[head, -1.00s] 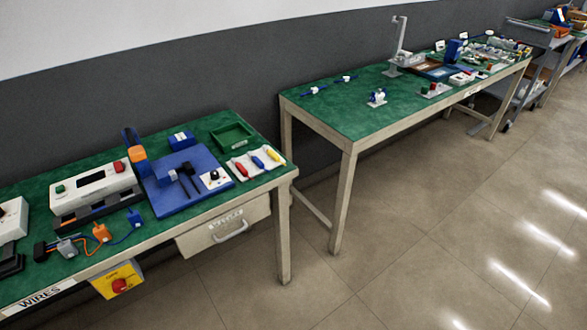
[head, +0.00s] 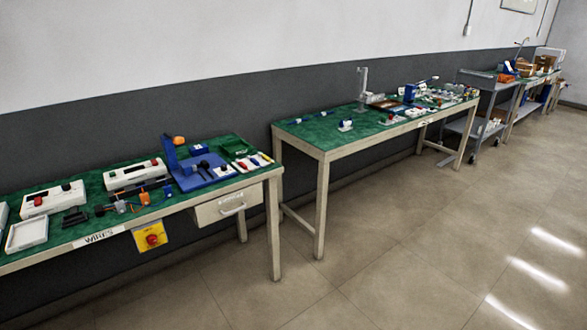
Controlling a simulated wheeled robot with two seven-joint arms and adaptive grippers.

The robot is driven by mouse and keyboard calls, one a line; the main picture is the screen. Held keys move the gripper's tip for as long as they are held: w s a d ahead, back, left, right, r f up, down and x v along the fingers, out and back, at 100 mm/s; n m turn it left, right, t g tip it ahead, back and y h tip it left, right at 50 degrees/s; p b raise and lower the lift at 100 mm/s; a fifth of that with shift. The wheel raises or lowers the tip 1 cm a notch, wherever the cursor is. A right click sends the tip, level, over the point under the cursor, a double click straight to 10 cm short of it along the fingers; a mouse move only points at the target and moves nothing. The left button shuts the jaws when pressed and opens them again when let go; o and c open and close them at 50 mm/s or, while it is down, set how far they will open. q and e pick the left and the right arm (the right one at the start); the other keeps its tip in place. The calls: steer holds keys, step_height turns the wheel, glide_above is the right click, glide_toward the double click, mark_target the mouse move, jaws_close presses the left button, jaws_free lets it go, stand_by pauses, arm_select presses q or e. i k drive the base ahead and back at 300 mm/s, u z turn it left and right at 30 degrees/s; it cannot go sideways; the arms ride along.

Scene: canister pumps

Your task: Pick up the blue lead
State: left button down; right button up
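The blue lead (head: 167,190) lies on the green top of the near table, close to its front edge and above the WIRES label side. It looks small, with a blue plug end. An orange lead (head: 145,198) lies just to its left, and a grey lead (head: 120,206) lies further left. Neither of my grippers is in view.
The near table (head: 70,236) also holds white control boxes (head: 52,199), a white tray (head: 27,233), a blue fixture (head: 205,172) and screwdrivers. A yellow box with a red button (head: 150,237) hangs at its front. A second table (head: 318,133) stands right. The floor (head: 390,240) in front is clear.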

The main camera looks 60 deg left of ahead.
mark_target(255, 163)
steer(key=u, duration=0.25)
steer(key=i, duration=1.3)
steer(key=u, duration=0.85)
steer(key=i, duration=1.2)
steer(key=u, duration=1.75)
steer(key=i, duration=0.65)
steer(key=u, duration=0.7)
